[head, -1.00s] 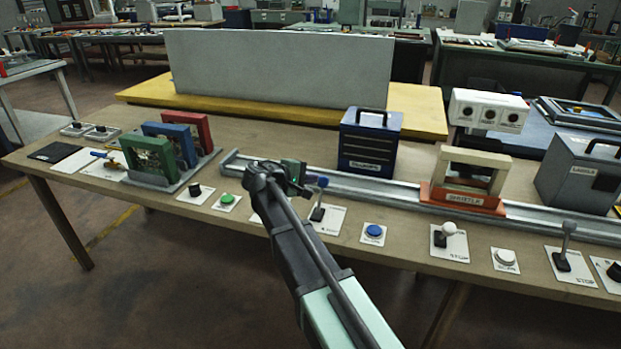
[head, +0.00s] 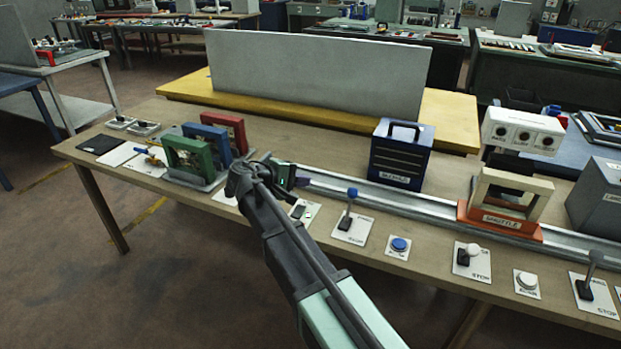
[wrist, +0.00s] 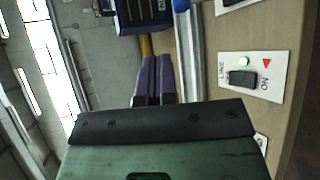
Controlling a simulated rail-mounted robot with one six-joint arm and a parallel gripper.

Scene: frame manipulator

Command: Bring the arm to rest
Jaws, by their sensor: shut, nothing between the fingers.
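My gripper (head: 299,181) is at the end of my arm, which reaches from the bottom of the head view over the table's front edge. The forearm and wrist hide part of it there. In the wrist view its two purple fingers (wrist: 152,79) lie side by side, shut, with nothing between them. They appear beside the metal rail and above the table top, apart from the things around them.
The wooden table (head: 330,283) carries green, blue and red frames (head: 188,160) left of my gripper. A metal rail (head: 410,202) runs right, with an orange-based shuttle (head: 500,222) on it. A dark blue box (head: 400,155) stands behind. Levers and buttons line the front edge.

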